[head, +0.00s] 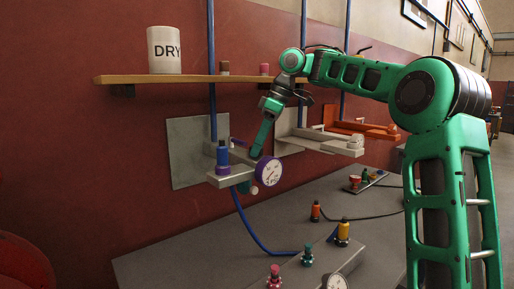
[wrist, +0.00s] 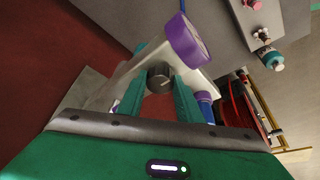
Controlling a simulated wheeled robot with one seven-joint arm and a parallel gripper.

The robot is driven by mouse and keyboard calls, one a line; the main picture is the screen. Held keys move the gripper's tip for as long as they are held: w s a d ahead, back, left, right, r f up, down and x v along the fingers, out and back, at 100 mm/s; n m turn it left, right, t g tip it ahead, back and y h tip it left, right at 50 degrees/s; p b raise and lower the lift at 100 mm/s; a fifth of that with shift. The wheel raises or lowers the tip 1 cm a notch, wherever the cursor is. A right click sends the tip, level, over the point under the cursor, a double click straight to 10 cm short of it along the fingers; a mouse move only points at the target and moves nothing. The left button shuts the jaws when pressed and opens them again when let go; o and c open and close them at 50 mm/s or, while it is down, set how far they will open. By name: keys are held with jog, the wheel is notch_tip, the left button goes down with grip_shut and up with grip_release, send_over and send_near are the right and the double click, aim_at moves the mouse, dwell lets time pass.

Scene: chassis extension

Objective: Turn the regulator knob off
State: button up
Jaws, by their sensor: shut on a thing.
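The regulator is a pale grey body (head: 228,179) mounted in front of a grey wall plate (head: 192,150). It carries a round white gauge with a purple rim (head: 268,171), which also shows in the wrist view (wrist: 188,40). A dark grey round knob (wrist: 159,76) sits on the regulator body, between my fingertips. My gripper (head: 256,152) reaches down beside the gauge; its green fingers (wrist: 160,88) are closed on the knob from both sides. The knob cannot be made out in the head view. I cannot tell how far it is turned.
A blue and purple fitting (head: 222,158) stands upright on the regulator's left end. A shelf (head: 150,79) with a white "DRY" container (head: 164,50) is above. White (head: 320,140) and orange (head: 362,129) units are to the right. Several small fittings stand on the grey bench (head: 200,255) below.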

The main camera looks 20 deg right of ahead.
jog(key=shift+d, duration=0.1)
jog(key=o, duration=1)
jog(key=shift+w, duration=0.1)
jog(key=shift+o, duration=0.2)
jog(key=shift+r, duration=0.1)
jog(key=v, duration=1)
jog(key=shift+r, duration=0.2)
jog(key=shift+d, duration=0.15)
